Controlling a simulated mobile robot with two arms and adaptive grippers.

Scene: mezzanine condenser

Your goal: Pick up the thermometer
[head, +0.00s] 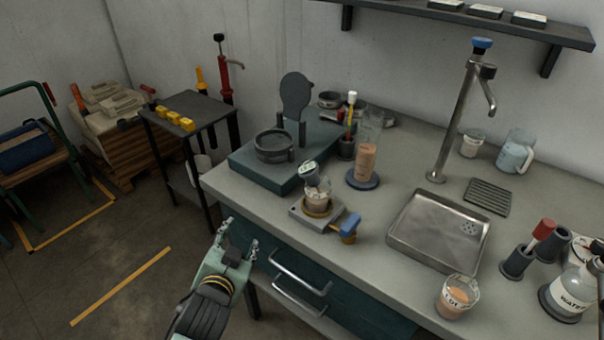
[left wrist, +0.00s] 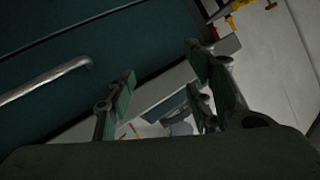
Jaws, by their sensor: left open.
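What looks like the thermometer (head: 308,168), with a round pale dial on a dark head, stands tilted in a small glass beaker (head: 318,193) in the head view. The beaker holds something brownish and sits on a small grey device (head: 313,218) near the counter's front edge. My left gripper (head: 241,236) is open and empty, in front of the counter, lower left of the beaker and apart from it. Its fingers also show spread in the left wrist view (left wrist: 163,90). I cannot make out the thermometer there. My right gripper is not in view.
A blue-topped item (head: 350,224) stands close right of the device. A teal base with a round dark pot (head: 274,146) is behind left, and a tall cylinder (head: 365,160) behind right. The counter front has a drawer handle (head: 301,278).

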